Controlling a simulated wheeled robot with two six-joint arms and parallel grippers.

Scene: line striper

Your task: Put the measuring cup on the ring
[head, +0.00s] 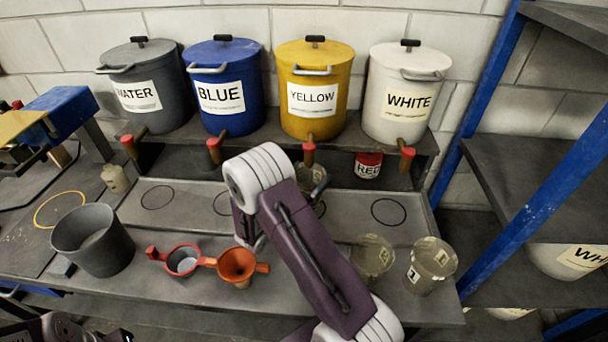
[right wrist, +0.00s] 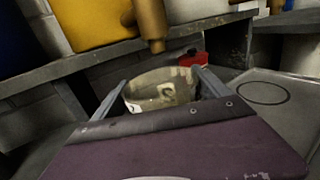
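The measuring cup (right wrist: 160,92), clear with a pale label, sits between the two fingers of my right gripper (right wrist: 158,80), which touch its sides. In the head view the cup (head: 313,178) shows partly behind my right arm, under the yellow bucket's tap. Black rings are drawn on the grey tray: one at left (head: 157,197), one at right (head: 388,211), and others partly hidden by my arm. The right ring also shows in the right wrist view (right wrist: 262,93), right of the cup. A yellow ring (head: 60,210) lies on the left bench. Only part of my left arm shows at bottom left.
Buckets labelled WATER (head: 145,85), BLUE (head: 225,85), YELLOW (head: 314,88) and WHITE (head: 408,92) stand on a shelf with taps overhanging. A red jar (head: 368,165) stands beneath.

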